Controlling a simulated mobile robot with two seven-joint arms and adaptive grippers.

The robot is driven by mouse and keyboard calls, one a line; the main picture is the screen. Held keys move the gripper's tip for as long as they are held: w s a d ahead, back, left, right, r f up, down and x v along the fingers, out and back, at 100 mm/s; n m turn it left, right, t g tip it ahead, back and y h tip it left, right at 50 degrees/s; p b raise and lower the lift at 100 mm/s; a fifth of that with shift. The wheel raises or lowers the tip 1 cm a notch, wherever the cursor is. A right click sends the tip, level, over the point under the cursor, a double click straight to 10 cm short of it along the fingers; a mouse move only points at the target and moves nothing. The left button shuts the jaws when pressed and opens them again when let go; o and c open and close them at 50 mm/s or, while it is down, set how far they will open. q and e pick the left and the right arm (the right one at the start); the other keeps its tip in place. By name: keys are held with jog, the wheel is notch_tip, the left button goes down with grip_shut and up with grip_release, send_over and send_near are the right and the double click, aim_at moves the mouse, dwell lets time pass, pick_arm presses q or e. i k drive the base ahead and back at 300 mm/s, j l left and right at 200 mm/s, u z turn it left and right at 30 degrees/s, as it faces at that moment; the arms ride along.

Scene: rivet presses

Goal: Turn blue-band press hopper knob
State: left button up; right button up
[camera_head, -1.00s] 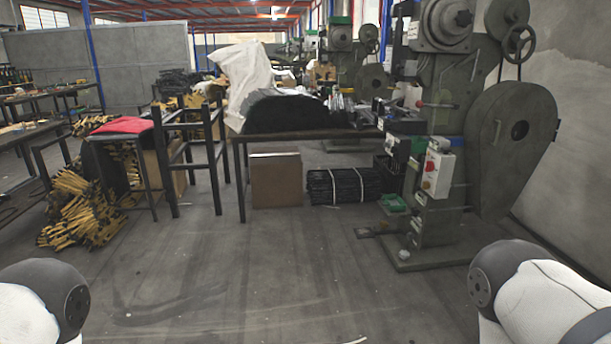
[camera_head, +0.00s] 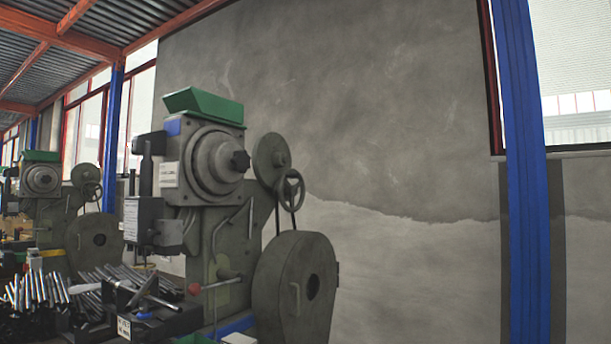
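A grey-green rivet press (camera_head: 228,240) stands left of centre. It has a small blue patch (camera_head: 172,127) on the upper left of its head. A green hopper (camera_head: 203,106) sits on top. A dark lobed knob (camera_head: 240,161) sticks out from the round stepped disc (camera_head: 212,163) on the head. I cannot tell whether this is the hopper knob. A second press (camera_head: 45,195) with a green hopper (camera_head: 41,156) stands farther back at the left; no blue band shows on it. Neither of my grippers is in view.
A spoked handwheel (camera_head: 290,190) and a large wheel guard (camera_head: 297,285) are on the near press's right side. Metal rods (camera_head: 110,285) lie at lower left beside a red-ball lever (camera_head: 194,289). A blue column (camera_head: 524,170) stands at the right against the grey wall (camera_head: 400,120). The floor is out of view.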

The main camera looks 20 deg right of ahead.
aim_at(241, 160)
jog(key=i+l+z, duration=0.3)
jog(key=z, duration=0.15)
jog(key=i+l+z, duration=0.1)
jog(key=i+z, duration=0.85)
jog(key=i+j+z, duration=0.2)
jog(key=i+z, duration=0.25)
jog(key=i+l+u, duration=0.3)
jog(key=i, duration=0.45)
jog(key=i+l+u, duration=0.35)
jog(key=i+l, duration=0.3)
